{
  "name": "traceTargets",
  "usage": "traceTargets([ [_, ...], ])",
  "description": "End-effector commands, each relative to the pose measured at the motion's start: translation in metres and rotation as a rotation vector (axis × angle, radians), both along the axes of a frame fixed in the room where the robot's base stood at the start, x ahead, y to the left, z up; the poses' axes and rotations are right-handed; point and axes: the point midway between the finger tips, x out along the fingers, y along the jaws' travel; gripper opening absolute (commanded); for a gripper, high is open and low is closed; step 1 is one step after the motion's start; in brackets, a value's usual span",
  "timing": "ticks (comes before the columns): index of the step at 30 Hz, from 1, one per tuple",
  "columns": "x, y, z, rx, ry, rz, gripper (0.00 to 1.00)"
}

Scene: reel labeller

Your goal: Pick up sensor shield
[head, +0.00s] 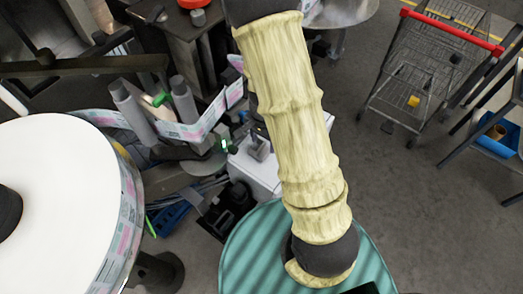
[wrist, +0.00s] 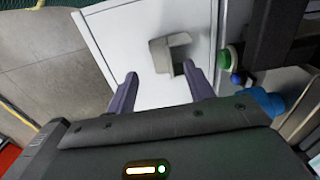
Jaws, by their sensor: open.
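What looks like the sensor shield is a small grey bent piece (wrist: 172,54) on the pale top of a box (wrist: 112,28) in the wrist view. A similar grey piece (head: 259,148) shows on a white box (head: 254,172) in the head view, left of my arm. My gripper (wrist: 160,70) is open, with its two dark fingers pointing toward the shield. The shield lies beyond and between the fingertips, its right flap near the right finger. Nothing is held. I cannot tell the exact gap. My arm hides the gripper in the head view.
Beside the shield are a green button (wrist: 229,57) and a dark machine part (wrist: 283,35). A large white reel (head: 70,190) stands at left in the head view, with a label web (head: 190,130) and grey rollers. A wire cart (head: 425,75) stands at right; floor between is clear.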

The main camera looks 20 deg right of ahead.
Motion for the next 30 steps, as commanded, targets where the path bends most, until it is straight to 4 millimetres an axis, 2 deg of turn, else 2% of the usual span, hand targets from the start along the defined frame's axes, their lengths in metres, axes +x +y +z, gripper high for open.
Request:
traceTargets([
  [8,0.0,-0.001,-0.009,0.0,0.002,0.0,0.53],
  [18,0.003,-0.001,-0.048,0.0,0.003,0.0,0.53],
  [30,0.003,-0.001,-0.052,-0.001,-0.001,0.001,0.53],
])
